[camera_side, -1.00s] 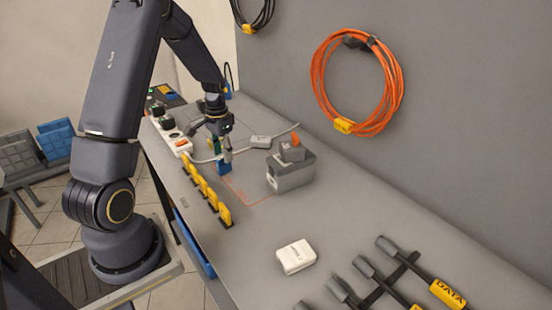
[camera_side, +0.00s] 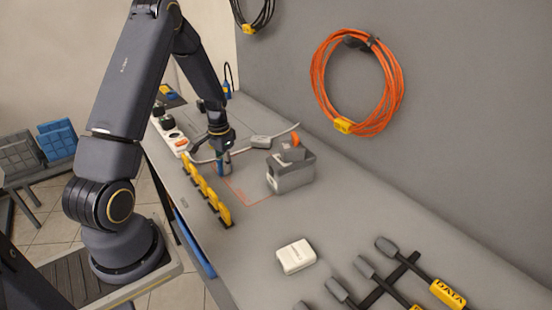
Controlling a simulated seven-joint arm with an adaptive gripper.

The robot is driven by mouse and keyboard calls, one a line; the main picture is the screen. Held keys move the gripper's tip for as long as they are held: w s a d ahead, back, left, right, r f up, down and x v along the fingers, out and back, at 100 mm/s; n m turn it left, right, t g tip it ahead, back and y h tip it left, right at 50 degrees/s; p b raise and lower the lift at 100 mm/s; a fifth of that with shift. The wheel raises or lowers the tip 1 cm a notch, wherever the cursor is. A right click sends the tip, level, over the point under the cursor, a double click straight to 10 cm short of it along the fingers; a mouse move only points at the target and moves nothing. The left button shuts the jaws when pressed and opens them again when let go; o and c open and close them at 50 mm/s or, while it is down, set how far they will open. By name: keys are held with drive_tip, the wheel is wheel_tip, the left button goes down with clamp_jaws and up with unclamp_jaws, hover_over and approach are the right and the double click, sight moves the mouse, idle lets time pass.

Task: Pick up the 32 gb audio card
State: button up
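My gripper (camera_side: 221,150) points down at the far left part of the bench, beside the power strip. A small blue block (camera_side: 220,168) is at its fingertips, partly hidden by a finger. I cannot tell whether the fingers touch it or have closed on it. No lettering can be read at this size, so I cannot tell which thing is the 32 gb audio card.
A row of yellow pieces (camera_side: 206,189) stands in front of the gripper. A grey box (camera_side: 291,176) with an orange-topped piece is to its right, near red lines on the bench. A white power strip (camera_side: 172,134) lies behind left. A white case (camera_side: 296,256) lies nearer.

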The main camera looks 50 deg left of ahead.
clamp_jaws()
drive_tip(key=shift+r, duration=0.15)
